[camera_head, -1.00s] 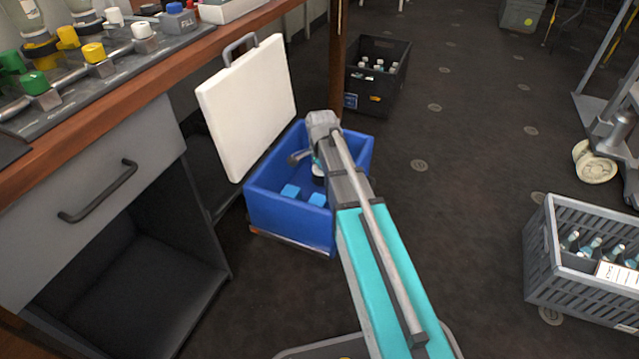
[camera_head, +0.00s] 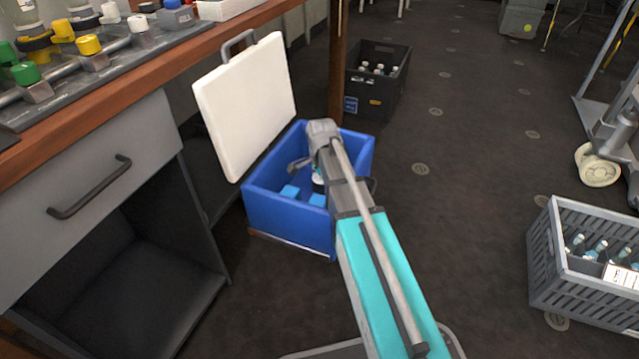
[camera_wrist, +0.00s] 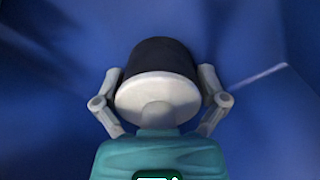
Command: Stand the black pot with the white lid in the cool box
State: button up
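The black pot with the white lid (camera_wrist: 160,58) is down inside the blue cool box (camera_head: 290,222), between the fingers of my gripper (camera_wrist: 160,75). In the wrist view its white lid faces the camera and its black body points away. The fingers lie close against both sides and look shut on it. In the head view my arm hides most of the pot, and only a small part (camera_head: 318,181) shows. I cannot tell whether its base touches the box floor. The cool box is open, its white lid (camera_head: 247,105) raised at the left.
Light-blue blocks (camera_head: 290,192) lie in the box. A wooden-topped bench (camera_head: 130,85) with a drawer stands left. A black crate of bottles (camera_head: 377,80) stands behind, a grey crate of bottles (camera_head: 585,265) at right. The floor between is clear.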

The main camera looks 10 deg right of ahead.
jog(key=shift+r, duration=0.15)
dwell(0.3)
notch_tip(320, 180, up, 12)
jog(key=p, duration=1.2)
dwell(1.9)
jog(key=shift+r, duration=0.1)
jog(key=shift+c, duration=1.4)
jog(key=shift+d+r+p, duration=0.1)
jog(key=shift+r+p, duration=0.1)
jog(key=shift+p, duration=0.2)
jog(key=shift+c, duration=0.4)
notch_tip(320, 180, up, 6)
jog(key=d+m+y+p, duration=0.1)
jog(key=d+p, duration=0.1)
jog(key=p, duration=0.3)
jog(key=shift+d+f+y, duration=0.15)
jog(key=shift+f+y, duration=0.05)
jog(key=shift+y, duration=0.2)
jog(key=shift+f, duration=0.1)
